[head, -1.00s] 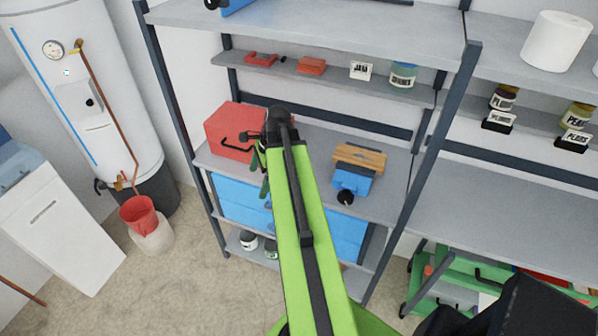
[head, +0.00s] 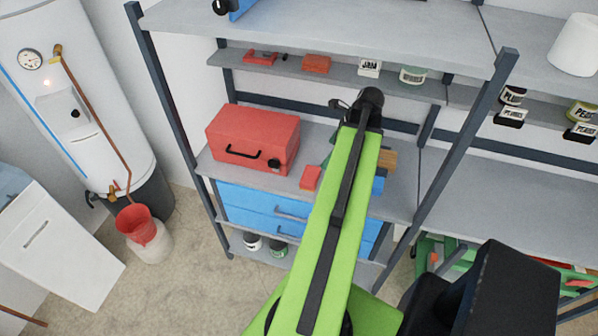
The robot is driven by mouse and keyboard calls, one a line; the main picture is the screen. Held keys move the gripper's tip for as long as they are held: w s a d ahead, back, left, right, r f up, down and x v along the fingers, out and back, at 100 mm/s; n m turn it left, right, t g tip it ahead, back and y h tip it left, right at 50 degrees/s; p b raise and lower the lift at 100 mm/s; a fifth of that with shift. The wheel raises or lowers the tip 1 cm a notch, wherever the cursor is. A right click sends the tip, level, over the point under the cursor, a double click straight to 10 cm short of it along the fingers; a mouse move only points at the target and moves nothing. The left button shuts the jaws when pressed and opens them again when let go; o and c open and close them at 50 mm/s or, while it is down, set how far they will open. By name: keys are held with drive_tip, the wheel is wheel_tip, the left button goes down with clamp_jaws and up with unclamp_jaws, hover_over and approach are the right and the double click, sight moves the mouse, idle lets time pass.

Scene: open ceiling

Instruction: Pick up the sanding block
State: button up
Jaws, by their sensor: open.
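A small orange-red block (head: 311,177) lies on the middle shelf, at the right front of the red toolbox. Another orange-red block (head: 316,64) lies on the narrow shelf above. I cannot tell for certain which is the sanding block. My green arm reaches up over the middle shelf. My gripper (head: 329,156) is mostly hidden behind the arm; only a dark green part shows at its left, near the lower block. It is open, and I see nothing held in it.
The red toolbox (head: 253,139) stands left on the middle shelf (head: 400,207). A blue vise (head: 378,186) with a wooden piece (head: 387,160) is partly hidden right of my arm. Jars (head: 412,75) and a jam label (head: 370,67) stand above. A dark rack post (head: 467,150) rises at right.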

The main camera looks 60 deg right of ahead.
sight(311, 175)
drive_tip(key=b+x, duration=1.1)
drive_tip(key=x, duration=0.1)
drive_tip(key=shift+w+f+b, duration=0.25)
drive_tip(key=shift+b, duration=0.05)
drive_tip(key=shift+r, duration=0.1)
drive_tip(key=b+x, duration=0.5)
drive_tip(key=shift+d+f, duration=0.2)
drive_tip(key=shift+f, duration=0.05)
drive_tip(key=shift+r, duration=0.2)
drive_tip(key=shift+c, duration=0.4)
